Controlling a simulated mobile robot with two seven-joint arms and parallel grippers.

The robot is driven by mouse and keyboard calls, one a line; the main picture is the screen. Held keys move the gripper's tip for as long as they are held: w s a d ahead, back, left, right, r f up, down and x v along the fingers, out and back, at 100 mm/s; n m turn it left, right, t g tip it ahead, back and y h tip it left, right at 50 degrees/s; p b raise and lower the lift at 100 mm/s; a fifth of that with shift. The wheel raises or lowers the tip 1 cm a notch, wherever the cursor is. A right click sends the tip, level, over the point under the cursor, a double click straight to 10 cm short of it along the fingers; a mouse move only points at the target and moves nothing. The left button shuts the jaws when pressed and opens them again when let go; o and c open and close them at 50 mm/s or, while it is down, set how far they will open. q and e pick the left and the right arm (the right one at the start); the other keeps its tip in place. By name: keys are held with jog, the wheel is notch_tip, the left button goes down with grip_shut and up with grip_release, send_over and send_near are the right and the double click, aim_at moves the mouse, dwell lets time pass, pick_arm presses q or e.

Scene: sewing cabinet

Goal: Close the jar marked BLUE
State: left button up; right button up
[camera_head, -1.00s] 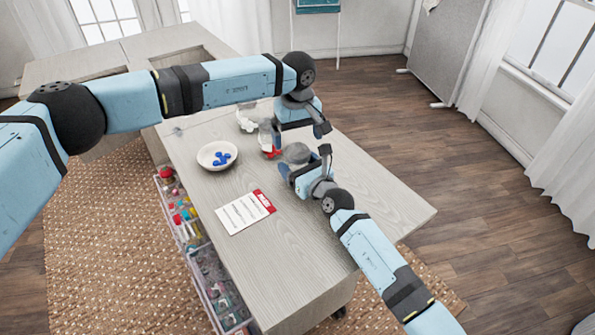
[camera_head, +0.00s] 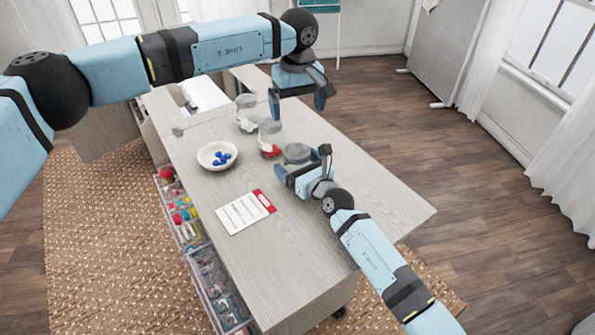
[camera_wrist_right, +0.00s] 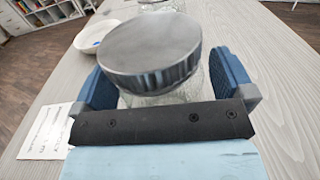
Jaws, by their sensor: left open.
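A clear glass jar (camera_wrist_right: 190,91) with a grey metal lid (camera_wrist_right: 150,45) stands between the fingers of my right gripper (camera_wrist_right: 168,85). The lid also shows in the head view (camera_head: 297,152), by my right gripper (camera_head: 303,172). No BLUE marking is readable. My left gripper (camera_head: 297,103) is open and empty, above and behind the jar, apart from the lid.
Two more glass jars stand behind: one with red pieces (camera_head: 270,140), one with white pieces (camera_head: 246,115). A white bowl (camera_head: 203,160) holds blue pieces. A printed card (camera_head: 245,212) lies on the tabletop (camera_head: 300,260). The front of the tabletop is clear.

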jog(key=p+v, duration=0.2)
jog(key=v, duration=1.1)
jog(key=shift+s+d, duration=0.25)
jog(key=shift+s, duration=0.1)
